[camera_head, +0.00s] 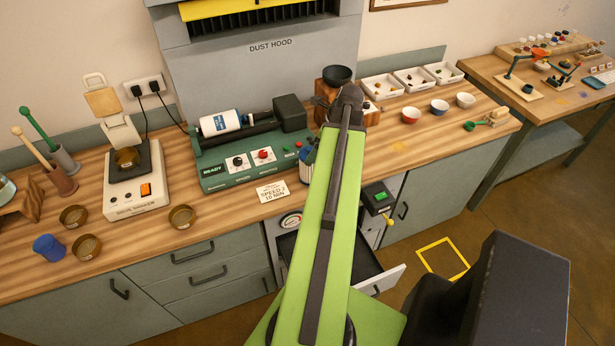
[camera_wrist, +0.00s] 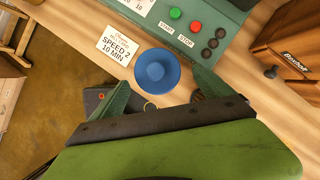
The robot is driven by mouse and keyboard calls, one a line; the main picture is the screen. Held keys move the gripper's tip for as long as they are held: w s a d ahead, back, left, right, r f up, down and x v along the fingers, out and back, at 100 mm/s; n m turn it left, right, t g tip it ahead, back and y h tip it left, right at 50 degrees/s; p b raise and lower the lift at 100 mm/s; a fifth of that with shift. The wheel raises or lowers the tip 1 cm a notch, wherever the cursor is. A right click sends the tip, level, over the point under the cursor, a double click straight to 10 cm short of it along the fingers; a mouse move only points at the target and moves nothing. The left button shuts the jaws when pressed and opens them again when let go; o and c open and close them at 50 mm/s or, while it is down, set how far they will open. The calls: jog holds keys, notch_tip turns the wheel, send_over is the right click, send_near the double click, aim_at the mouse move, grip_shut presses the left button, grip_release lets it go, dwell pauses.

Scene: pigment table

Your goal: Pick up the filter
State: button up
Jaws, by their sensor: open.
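I cannot surely tell which thing is the filter. In the wrist view, a round blue object (camera_wrist: 157,62) with a raised centre stands on the wooden counter. It appears to be the blue-and-pale container (camera_head: 306,152) beside my arm in the head view, partly hidden there. My gripper (camera_wrist: 159,77) is open in the wrist view. Its two green fingers spread on either side of the blue object's near edge, and nothing is visibly held. In the head view, my arm reaches over the counter and hides most of my gripper.
A green roller machine (camera_head: 245,170) stands behind the container, with a speed card (camera_head: 272,191) at the left. A wooden grinder (camera_wrist: 292,45) stands to the right. An open drawer (camera_head: 389,280) juts out below. Bowls (camera_head: 410,115) and white trays (camera_head: 381,87) stand further right.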

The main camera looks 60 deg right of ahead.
jog(key=b+x, duration=0.4)
jog(key=x, duration=0.1)
jog(key=shift+w+a+f+b, duration=0.1)
jog(key=shift+w+a+b, duration=0.1)
jog(key=shift+b, duration=0.15)
jog(key=c, duration=1.6)
jog(key=shift+r+p, duration=0.3)
